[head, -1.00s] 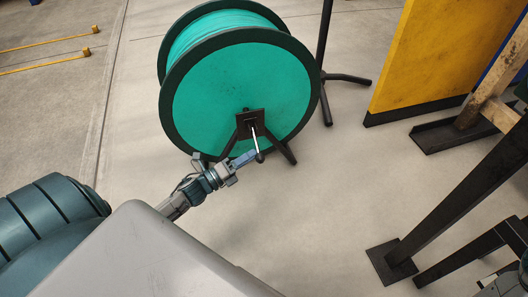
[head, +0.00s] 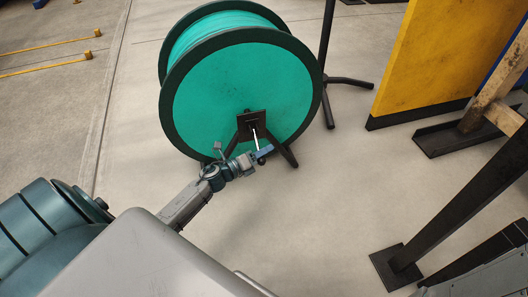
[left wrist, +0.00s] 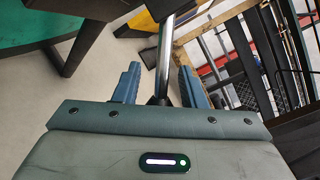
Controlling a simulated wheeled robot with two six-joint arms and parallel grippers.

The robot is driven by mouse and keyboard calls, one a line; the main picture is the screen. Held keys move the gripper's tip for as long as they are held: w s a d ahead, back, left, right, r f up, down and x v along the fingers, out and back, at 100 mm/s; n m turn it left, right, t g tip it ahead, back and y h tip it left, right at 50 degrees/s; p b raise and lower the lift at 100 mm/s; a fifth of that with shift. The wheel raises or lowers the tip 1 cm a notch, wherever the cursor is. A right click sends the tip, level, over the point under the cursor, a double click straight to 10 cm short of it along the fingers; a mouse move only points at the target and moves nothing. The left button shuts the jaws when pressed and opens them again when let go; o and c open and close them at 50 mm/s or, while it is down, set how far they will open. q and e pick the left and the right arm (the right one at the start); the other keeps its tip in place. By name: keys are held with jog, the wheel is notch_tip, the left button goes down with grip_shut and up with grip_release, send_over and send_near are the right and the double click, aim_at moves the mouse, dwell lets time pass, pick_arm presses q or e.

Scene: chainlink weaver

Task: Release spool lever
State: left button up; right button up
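A large spool (head: 235,90) with a teal face and dark rim stands on a black stand in the head view. A thin metal lever (head: 255,138) hangs down from the square plate (head: 251,119) at its hub. My left gripper (head: 265,152) is at the lever's lower end. In the left wrist view the two blue fingers of my left gripper (left wrist: 158,84) are apart. The shiny lever (left wrist: 165,55) runs between them, with a visible gap on either side. The lever's dark end is partly hidden behind the gripper body. My right gripper is not seen.
A yellow panel (head: 430,60) stands at the right on a black base. Dark steel posts (head: 455,200) with foot plates stand right of the spool. Thin black stand legs (head: 345,80) are behind it. The floor between the spool and the posts is clear.

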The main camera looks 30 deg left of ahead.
pick_arm(q)
jog(key=shift+w+d, duration=0.1)
jog(key=shift+w, duration=0.15)
grip_shut()
